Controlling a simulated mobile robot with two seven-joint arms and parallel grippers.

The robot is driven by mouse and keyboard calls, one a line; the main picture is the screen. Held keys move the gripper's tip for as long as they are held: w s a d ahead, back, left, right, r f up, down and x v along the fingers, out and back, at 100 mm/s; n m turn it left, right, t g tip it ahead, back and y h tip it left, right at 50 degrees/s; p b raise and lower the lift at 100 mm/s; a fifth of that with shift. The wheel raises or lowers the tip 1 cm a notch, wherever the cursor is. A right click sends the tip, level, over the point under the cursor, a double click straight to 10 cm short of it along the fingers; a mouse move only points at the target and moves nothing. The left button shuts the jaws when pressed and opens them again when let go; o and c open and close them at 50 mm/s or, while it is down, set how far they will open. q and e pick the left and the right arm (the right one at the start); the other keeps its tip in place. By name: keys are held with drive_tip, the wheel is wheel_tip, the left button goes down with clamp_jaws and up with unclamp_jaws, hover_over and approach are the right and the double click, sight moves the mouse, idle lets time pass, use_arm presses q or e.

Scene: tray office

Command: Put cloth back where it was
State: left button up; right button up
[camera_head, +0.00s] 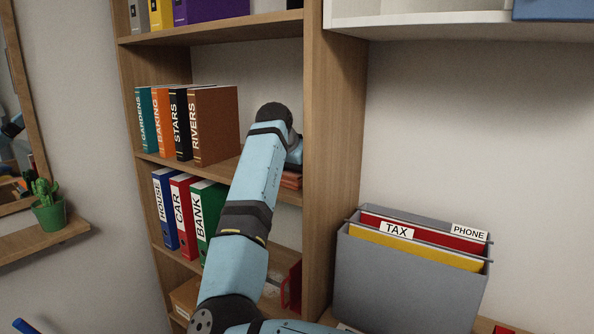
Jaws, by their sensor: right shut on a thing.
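My right arm reaches up from the bottom into the middle shelf of the wooden bookcase. My right gripper (295,156) is at the right end of that shelf, close to the upright panel. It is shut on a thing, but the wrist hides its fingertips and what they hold. I cannot make out the cloth for certain. A flat reddish-brown thing (291,181) lies on the shelf just below the gripper, with a dark blue edge above it; I cannot tell what they are. My left gripper is not in view.
The bookcase panel (333,150) stands close right of my wrist. Binders, including a brown RIVERS binder (216,125), stand left on the same shelf; HOUSE, CAR and BANK (205,215) stand below. A grey file box (400,285) stands right. A cactus (49,210) sits far left.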

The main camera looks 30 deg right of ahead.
drive_tip(key=o, duration=0.9)
drive_tip(key=shift+f, duration=0.1)
drive_tip(key=v, duration=1.2)
drive_tip(key=shift+s, duration=0.1)
